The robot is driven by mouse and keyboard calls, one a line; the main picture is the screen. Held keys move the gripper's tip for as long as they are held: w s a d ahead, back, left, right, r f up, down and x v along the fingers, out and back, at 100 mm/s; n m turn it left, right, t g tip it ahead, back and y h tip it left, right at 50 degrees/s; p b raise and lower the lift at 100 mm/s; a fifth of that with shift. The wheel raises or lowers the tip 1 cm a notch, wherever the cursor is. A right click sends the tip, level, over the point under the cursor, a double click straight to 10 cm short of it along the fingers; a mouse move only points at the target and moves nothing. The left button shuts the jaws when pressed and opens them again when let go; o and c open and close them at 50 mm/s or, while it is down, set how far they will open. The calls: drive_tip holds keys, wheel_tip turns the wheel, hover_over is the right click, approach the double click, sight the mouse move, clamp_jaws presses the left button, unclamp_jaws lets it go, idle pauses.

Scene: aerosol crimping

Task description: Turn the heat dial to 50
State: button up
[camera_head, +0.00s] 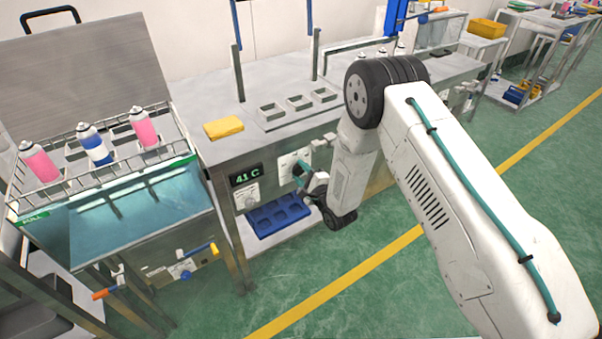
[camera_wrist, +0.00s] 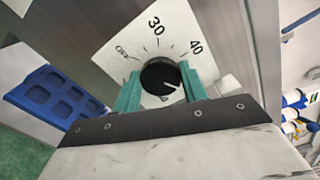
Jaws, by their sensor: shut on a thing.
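The heat dial (camera_wrist: 160,76) is a round black knob on a white scale plate (camera_wrist: 128,48) in the wrist view. Part of the scale is hidden behind my fingers, and 50 cannot be read. A white mark on the knob points to the lower right, past 40. My gripper (camera_wrist: 160,85) has its teal fingers on either side of the knob, shut on it. In the head view my gripper (camera_head: 300,170) is at the bench front. A display (camera_head: 246,175) there reads 41 C.
A water bath (camera_head: 130,225) with a wire rack of pink and blue cans stands left. A blue tray (camera_head: 278,216) lies low beneath the bench. A yellow block (camera_head: 223,128) is on the bench top. Green floor is open in front.

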drive_tip(key=o, duration=1)
drive_tip(key=shift+c, duration=0.2)
drive_tip(key=shift+s, duration=0.1)
drive_tip(key=v, duration=0.7)
drive_tip(key=shift+s+d, duration=0.25)
drive_tip(key=shift+d, duration=0.05)
